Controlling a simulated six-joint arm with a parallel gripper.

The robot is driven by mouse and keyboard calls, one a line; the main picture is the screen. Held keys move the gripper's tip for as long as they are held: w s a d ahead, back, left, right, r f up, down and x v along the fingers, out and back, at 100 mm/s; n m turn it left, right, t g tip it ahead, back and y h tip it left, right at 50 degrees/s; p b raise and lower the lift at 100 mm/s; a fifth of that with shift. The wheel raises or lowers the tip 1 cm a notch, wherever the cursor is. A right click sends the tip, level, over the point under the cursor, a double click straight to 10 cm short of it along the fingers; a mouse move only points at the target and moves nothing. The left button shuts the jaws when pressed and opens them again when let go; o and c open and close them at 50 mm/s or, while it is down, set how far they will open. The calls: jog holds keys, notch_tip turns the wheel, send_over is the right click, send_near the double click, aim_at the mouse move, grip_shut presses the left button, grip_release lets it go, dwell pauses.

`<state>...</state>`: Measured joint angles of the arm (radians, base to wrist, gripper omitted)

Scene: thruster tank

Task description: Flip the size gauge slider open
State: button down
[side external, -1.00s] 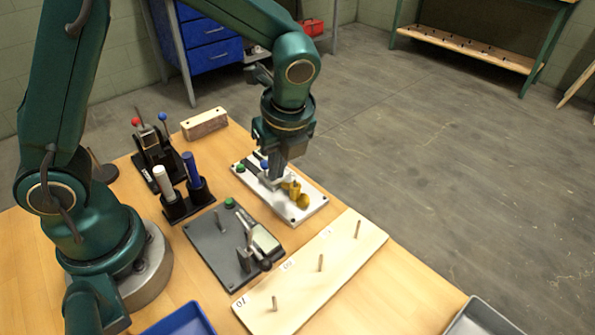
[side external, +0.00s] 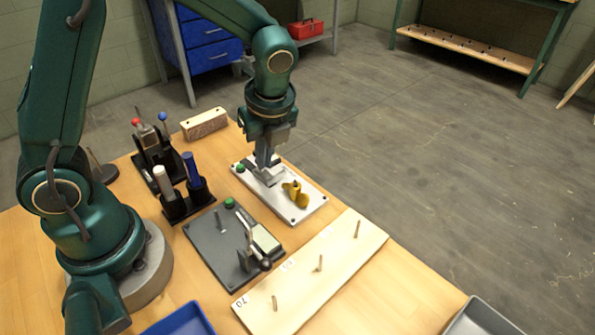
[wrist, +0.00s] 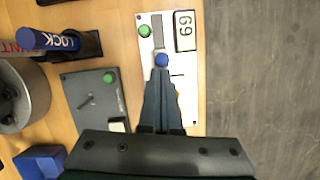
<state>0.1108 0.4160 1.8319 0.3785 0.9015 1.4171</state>
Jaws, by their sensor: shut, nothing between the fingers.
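The size gauge is a white plate (side external: 310,207) with a green button (side external: 240,168); in the wrist view the plate (wrist: 187,108) carries a grey bar (wrist: 157,30) and a display (wrist: 185,31) reading 69. A blue knob (wrist: 162,60), apparently the slider's, stands just beyond my fingertips there; in the side view my gripper hides it. My gripper (side external: 270,180) is shut, empty and pointing down low over the plate; in the wrist view its tips (wrist: 163,74) look very close to the knob. I cannot tell whether they touch. A yellow bladed part (side external: 296,195) sits on the plate right of my gripper.
A dark plate (side external: 208,243) with a lever and green button lies in front. A pegged wooden board (side external: 335,262) lies to the right. Two upright cylinders stand in a black holder (side external: 176,210). A wooden block (side external: 204,124) is behind. Blue (side external: 180,322) and grey (side external: 482,318) trays are in front.

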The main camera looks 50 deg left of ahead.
jog(key=shift+a, duration=0.15)
jog(key=shift+s+d, duration=0.1)
jog(key=shift+d, duration=0.4)
jog(key=d, duration=0.3)
jog(key=shift+s+r, duration=0.25)
jog(key=shift+r, duration=0.1)
jog(key=v, duration=1)
